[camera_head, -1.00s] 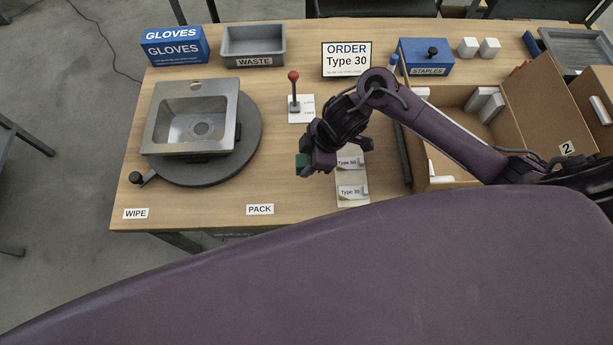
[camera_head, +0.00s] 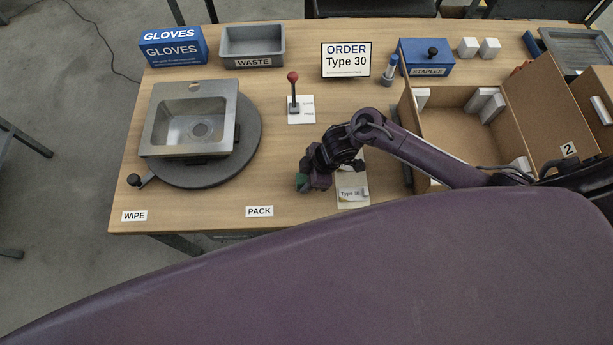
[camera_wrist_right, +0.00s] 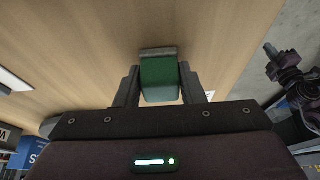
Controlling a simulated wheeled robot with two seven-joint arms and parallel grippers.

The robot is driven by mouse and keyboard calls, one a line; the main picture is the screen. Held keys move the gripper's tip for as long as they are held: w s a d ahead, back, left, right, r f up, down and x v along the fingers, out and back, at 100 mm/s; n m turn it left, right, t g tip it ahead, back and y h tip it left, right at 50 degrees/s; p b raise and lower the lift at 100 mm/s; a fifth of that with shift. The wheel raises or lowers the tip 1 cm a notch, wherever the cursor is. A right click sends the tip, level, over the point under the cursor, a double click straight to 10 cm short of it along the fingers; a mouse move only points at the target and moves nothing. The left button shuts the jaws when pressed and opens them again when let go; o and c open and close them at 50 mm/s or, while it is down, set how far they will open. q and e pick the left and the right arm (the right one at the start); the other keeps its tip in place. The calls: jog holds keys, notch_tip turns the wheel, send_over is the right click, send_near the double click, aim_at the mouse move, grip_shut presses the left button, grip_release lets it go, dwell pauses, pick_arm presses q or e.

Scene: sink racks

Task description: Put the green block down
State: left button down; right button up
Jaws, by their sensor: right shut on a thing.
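The green block (camera_head: 303,181) is between the fingers of my right gripper (camera_head: 307,181), over the bare wood left of the type cards. In the right wrist view the green block (camera_wrist_right: 159,78) shows between both fingers, with a grey strip along its far edge. My right gripper (camera_wrist_right: 158,88) is shut on it. Whether the block touches the table cannot be told. My left gripper is not in the head view; a dark arm-like part shows at the right of the wrist view, but I cannot tell its gripper state.
A steel sink (camera_head: 192,119) sits on a round grey turntable (camera_head: 252,140) to the left. A red-knobbed lever (camera_head: 293,88) stands behind my gripper. The Type cards (camera_head: 352,183) lie to its right, beside an open cardboard box (camera_head: 457,133). Bare wood surrounds the PACK label (camera_head: 259,211).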

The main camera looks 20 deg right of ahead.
jog(key=shift+f, duration=0.25)
jog(key=o, duration=1)
jog(key=shift+r, duration=0.1)
jog(key=shift+c, duration=0.2)
jog(key=shift+r, duration=0.2)
jog(key=v, duration=1.2)
